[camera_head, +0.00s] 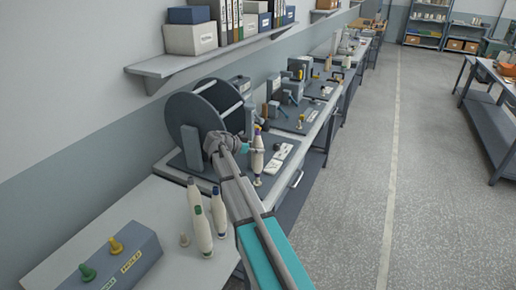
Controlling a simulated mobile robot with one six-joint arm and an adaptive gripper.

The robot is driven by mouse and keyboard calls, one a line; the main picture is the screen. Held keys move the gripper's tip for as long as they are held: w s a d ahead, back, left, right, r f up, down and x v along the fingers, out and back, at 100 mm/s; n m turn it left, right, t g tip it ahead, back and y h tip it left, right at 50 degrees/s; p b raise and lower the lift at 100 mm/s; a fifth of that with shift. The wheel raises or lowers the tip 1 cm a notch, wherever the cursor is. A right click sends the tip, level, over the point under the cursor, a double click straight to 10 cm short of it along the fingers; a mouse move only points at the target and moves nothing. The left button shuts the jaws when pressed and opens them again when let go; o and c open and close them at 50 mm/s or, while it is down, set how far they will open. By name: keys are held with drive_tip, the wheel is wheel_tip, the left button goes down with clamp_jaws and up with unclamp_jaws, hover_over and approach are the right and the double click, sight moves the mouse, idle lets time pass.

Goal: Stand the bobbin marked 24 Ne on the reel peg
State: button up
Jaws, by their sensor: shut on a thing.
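My gripper (254,149) is shut on a pale bobbin (257,163) with a purple top. The bobbin is upright in front of the dark reel stand, and its mark is too small to read. A small tan foot or peg (257,183) shows right under it; I cannot tell whether the bobbin is seated on it or just above. The dark reel (182,116) stands behind my arm.
A bare tan peg (184,240) is beside the standing bobbins. A grey block (140,268) with green and yellow knobs is at the near left. A white card (281,153) lies right of the held bobbin. More bench equipment stands beyond; a shelf (160,66) hangs above.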

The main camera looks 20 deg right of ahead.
drive_tip(key=shift+f+b, duration=1.15)
drive_tip(key=shift+s+f+b, duration=0.15)
drive_tip(key=shift+s+b, duration=0.35)
drive_tip(key=shift+w+r+p, duration=0.25)
drive_tip(key=shift+p, duration=0.25)
drive_tip(key=shift+w+r+p, duration=0.2)
drive_tip(key=shift+p, duration=0.1)
drive_tip(key=shift+r+p, duration=1)
drive_tip(key=shift+r, duration=0.2)
